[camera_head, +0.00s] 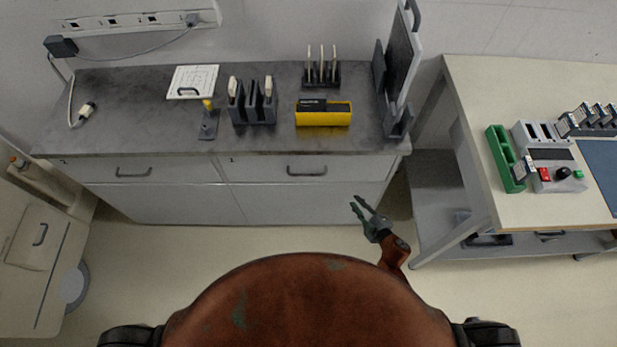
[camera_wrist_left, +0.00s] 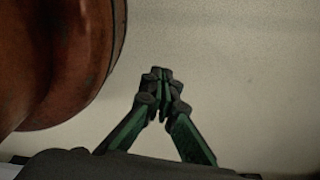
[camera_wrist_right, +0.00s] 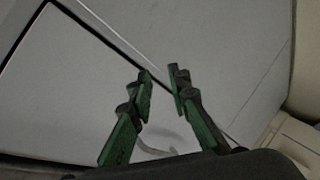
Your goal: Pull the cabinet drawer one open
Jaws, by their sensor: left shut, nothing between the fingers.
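The grey cabinet (camera_head: 188,203) has two white drawer fronts side by side under its dark top. The right one, drawer one (camera_head: 270,170), appears closed and has a grey bar handle (camera_head: 307,171); a small label that looks like "1" is at its upper left. My right gripper (camera_head: 362,202) is open and empty, in front of the cabinet, below and right of that handle. In the right wrist view its parted fingers (camera_wrist_right: 161,73) are over pale panels; a curved pale piece behind them may be a handle. My left gripper (camera_wrist_left: 161,75) is shut and empty over bare floor, seen only in the left wrist view.
The left drawer (camera_head: 145,170) appears closed. A beige table (camera_head: 470,110) stands close at right. Floor before the cabinet is clear.

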